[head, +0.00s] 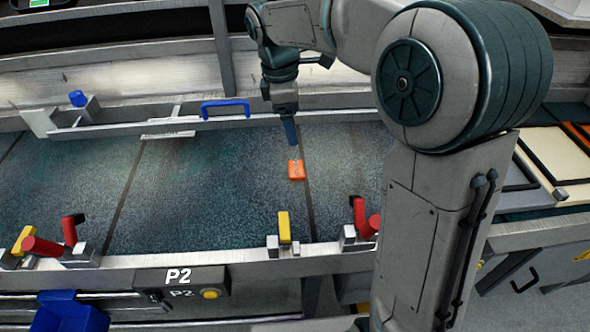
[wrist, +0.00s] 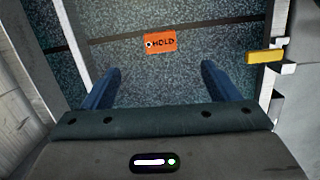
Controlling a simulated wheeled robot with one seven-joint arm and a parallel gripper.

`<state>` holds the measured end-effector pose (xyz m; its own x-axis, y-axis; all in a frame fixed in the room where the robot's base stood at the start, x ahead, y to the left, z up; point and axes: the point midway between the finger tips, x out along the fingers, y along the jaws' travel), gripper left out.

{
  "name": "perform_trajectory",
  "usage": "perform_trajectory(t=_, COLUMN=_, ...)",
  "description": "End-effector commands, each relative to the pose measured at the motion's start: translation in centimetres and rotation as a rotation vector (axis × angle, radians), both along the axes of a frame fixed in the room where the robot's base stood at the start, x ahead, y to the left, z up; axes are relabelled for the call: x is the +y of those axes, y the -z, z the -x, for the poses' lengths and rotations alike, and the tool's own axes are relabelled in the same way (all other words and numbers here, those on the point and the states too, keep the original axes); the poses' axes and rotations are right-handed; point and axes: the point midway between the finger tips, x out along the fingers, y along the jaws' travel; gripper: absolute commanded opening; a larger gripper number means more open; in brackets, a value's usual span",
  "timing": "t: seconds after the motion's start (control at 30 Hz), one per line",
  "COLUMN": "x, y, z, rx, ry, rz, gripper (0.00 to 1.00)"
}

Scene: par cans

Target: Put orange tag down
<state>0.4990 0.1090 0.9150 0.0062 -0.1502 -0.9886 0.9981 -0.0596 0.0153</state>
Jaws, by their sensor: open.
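The orange tag (head: 296,170) lies on the dark speckled work surface (head: 200,200), close to a dark seam line. My gripper (head: 291,143) is just above and behind the tag in the head view. In the wrist view my gripper (wrist: 160,74) has its two blue fingers spread wide, with nothing between them. The tag lies beyond the fingertips, apart from them.
A yellow block (head: 284,227) and red-handled clamps (head: 366,218) line the front rail, which is marked P2. A blue handle (head: 225,108) is on the back rail. A blue bin (head: 68,312) is at the lower left. The surface left of the tag is clear.

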Motion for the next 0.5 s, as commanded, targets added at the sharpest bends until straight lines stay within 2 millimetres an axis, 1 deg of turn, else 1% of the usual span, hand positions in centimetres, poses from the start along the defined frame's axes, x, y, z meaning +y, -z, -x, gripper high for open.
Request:
perform_trajectory(t=0.03, x=0.3, y=0.5, z=-0.4, rx=0.007, ry=-0.028, rz=-0.001, gripper=0.82)
perform_trajectory(t=0.17, x=0.5, y=1.5, z=-0.8, rx=0.019, ry=-0.065, rz=0.000, gripper=0.82)
perform_trajectory(t=0.4, x=-0.2, y=6.1, z=-0.7, rx=0.019, ry=-0.065, rz=0.001, gripper=0.82)
perform_trajectory(t=0.5, x=-0.4, y=7.7, z=-0.7, rx=0.019, ry=-0.065, rz=0.000, gripper=0.82)
